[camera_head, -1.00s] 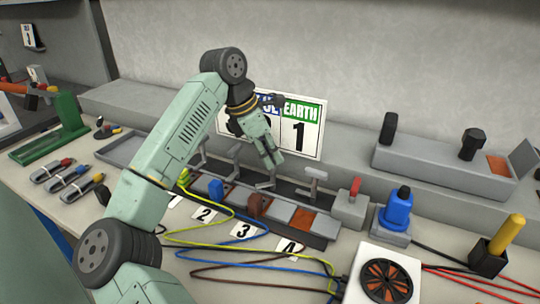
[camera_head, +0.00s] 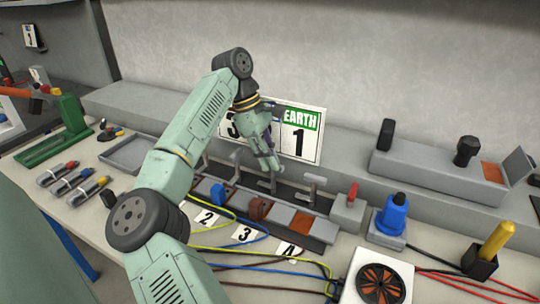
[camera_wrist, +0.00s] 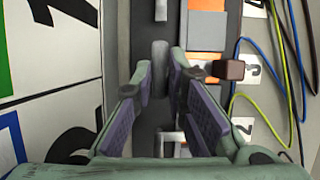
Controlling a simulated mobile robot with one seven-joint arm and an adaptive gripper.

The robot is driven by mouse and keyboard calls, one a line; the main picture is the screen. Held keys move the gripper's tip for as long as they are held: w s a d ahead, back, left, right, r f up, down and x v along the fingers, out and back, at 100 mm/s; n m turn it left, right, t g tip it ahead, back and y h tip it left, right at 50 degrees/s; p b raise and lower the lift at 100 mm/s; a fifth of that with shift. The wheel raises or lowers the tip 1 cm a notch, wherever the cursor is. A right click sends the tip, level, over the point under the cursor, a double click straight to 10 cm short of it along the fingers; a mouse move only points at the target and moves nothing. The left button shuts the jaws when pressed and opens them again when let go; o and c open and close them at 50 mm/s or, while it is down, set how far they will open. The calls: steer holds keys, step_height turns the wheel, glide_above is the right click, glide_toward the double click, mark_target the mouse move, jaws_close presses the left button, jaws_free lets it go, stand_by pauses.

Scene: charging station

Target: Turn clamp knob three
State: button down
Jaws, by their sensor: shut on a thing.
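Clamp knob three is a grey T-shaped handle (camera_head: 274,184) on the clamp strip, in line with the brown plug (camera_head: 258,208) and the number 3 card (camera_head: 243,234). My gripper (camera_head: 268,168) reaches down to it from above. In the wrist view the knob (camera_wrist: 160,66) sits between the tips of my gripper (camera_wrist: 161,72), which is shut on it. The brown plug (camera_wrist: 228,70) shows to the right of the fingers. The fingers hide part of the knob in the head view.
Neighbouring T-handles stand on both sides, one at right (camera_head: 315,184) and one at left (camera_head: 236,160). A blue plug (camera_head: 218,194) and a red-topped switch (camera_head: 351,196) are on the strip's line. The number board (camera_head: 303,134) stands close behind. Loose cables (camera_head: 235,268) lie in front.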

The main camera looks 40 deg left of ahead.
steer(key=shift+m, duration=0.3)
steer(key=c, duration=1.6)
jaws_free()
steer(key=v, duration=1.2)
